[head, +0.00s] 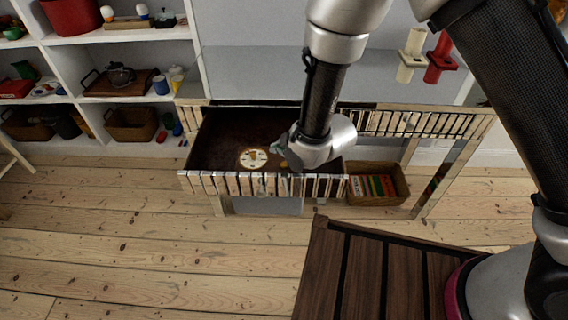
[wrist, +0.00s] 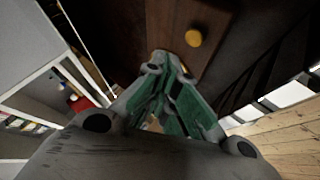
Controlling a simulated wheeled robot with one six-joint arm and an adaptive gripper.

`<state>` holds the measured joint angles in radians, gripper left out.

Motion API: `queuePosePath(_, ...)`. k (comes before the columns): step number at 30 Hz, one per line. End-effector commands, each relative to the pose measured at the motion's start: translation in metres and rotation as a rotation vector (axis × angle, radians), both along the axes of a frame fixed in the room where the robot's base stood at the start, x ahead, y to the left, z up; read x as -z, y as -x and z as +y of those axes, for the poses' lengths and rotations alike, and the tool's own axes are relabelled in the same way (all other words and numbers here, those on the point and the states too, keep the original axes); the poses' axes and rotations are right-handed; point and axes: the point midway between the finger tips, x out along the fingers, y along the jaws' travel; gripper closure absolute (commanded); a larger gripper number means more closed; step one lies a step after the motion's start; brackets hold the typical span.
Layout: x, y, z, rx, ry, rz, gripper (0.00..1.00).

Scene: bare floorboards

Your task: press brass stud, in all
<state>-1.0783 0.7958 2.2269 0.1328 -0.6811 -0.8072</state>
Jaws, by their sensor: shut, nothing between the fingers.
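The brass stud (wrist: 193,38) is a small round yellow knob on a brown wooden strip in the wrist view, just beyond my fingertips and a little to their right. In the head view a small yellow spot beside my gripper (head: 284,150) may be the same stud, largely hidden by it. My gripper (wrist: 162,68) is shut and empty, its green-padded fingers together, and a gap shows between the fingertips and the stud. It hangs over the open drawer (head: 215,130) of a slatted table. I cannot tell its exact height over the stud.
A pale round dial (head: 253,158) lies in the drawer left of my gripper. A basket of books (head: 375,186) sits under the table at right. White shelves (head: 110,55) stand at left.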

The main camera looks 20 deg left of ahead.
Motion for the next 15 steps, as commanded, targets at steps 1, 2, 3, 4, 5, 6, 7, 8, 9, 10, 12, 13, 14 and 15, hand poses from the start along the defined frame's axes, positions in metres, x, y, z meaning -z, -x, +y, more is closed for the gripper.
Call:
queuePosePath(1, 0.006, 0.000, 0.000, -0.001, 0.002, 0.000, 1.00)
queuePosePath(2, 0.009, 0.000, 0.000, -0.001, 0.002, 0.000, 1.00)
queuePosePath(3, 0.012, 0.000, 0.000, -0.001, 0.002, 0.000, 1.00)
queuePosePath(4, 0.014, 0.000, 0.000, -0.001, 0.001, 0.000, 1.00)
queuePosePath(5, 0.016, 0.000, 0.000, -0.001, 0.001, 0.000, 1.00)
queuePosePath(6, 0.019, 0.000, 0.000, -0.001, 0.000, -0.001, 1.00)
queuePosePath(7, 0.020, 0.000, 0.000, -0.001, 0.000, -0.001, 1.00)
queuePosePath(8, 0.021, 0.000, 0.000, -0.001, 0.000, -0.001, 1.00)
queuePosePath(9, 0.022, 0.000, 0.000, -0.001, 0.000, -0.001, 1.00)
queuePosePath(10, 0.022, 0.000, 0.000, -0.001, -0.001, -0.001, 1.00)
queuePosePath(12, 0.023, 0.000, 0.000, -0.001, -0.001, -0.001, 1.00)
queuePosePath(13, 0.023, 0.000, 0.000, 0.000, -0.001, -0.001, 1.00)
queuePosePath(14, 0.023, 0.000, 0.000, 0.000, -0.001, -0.001, 1.00)
queuePosePath(15, 0.023, 0.000, 0.000, 0.000, -0.001, -0.001, 1.00)
